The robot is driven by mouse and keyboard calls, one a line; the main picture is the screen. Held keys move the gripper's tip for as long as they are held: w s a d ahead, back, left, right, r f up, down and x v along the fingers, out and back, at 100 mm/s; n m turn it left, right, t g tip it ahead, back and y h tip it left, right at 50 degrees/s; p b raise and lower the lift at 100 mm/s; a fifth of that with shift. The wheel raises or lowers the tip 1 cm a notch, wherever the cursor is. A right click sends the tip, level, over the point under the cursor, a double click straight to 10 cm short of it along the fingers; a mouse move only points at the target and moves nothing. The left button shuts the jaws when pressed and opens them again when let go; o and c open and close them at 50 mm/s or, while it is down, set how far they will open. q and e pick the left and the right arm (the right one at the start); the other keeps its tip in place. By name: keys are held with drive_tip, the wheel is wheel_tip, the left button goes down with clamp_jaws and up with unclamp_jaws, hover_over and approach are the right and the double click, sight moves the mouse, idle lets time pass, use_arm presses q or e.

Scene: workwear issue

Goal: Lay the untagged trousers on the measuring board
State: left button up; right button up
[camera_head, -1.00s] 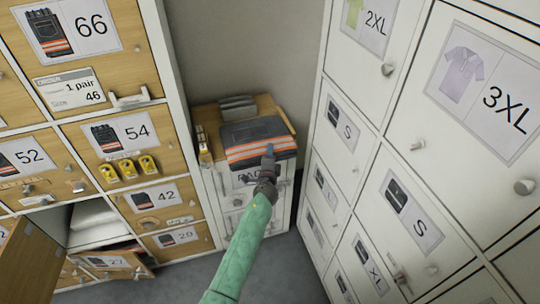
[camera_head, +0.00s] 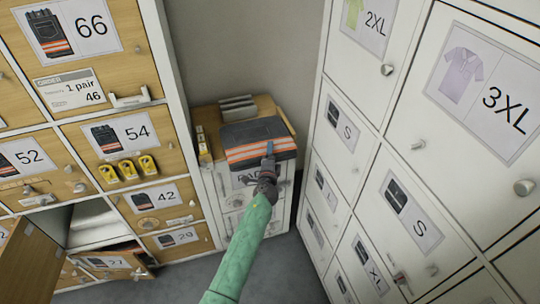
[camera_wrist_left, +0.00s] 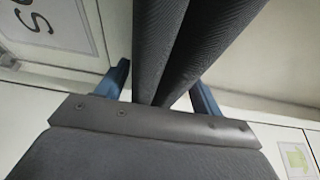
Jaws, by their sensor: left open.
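Dark folded trousers (camera_head: 240,133) with orange and pale stripes lie flat on the wooden top of a low white cabinet in the head view. No tag shows on their visible side. My left gripper (camera_head: 269,150) is at their front edge, in front of the stripes; touching or apart I cannot tell. In the left wrist view its two blue fingers (camera_wrist_left: 164,92) stand apart, so it is open. Dark ribbed shapes pass between or behind them; I cannot tell what they are. I cannot make out the measuring board for certain. My right gripper is not in view.
The low cabinet (camera_head: 283,185) stands in the corner. Grey bars (camera_head: 238,108) lie behind the trousers. Wooden lockers (camera_head: 140,90) rise at left, with an open door (camera_head: 35,255) at lower left. White lockers (camera_head: 400,150) with projecting knobs close in at right. Grey floor shows between.

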use_arm(q)
drive_tip(key=s, duration=0.2)
drive_tip(key=shift+s+a+f, duration=0.1)
drive_tip(key=shift+s+f, duration=0.05)
drive_tip(key=shift+s, duration=0.15)
drive_tip(key=s+b, duration=0.2)
drive_tip(key=s, duration=0.7)
drive_tip(key=shift+s+a+b, duration=0.2)
drive_tip(key=shift+a+b, duration=0.15)
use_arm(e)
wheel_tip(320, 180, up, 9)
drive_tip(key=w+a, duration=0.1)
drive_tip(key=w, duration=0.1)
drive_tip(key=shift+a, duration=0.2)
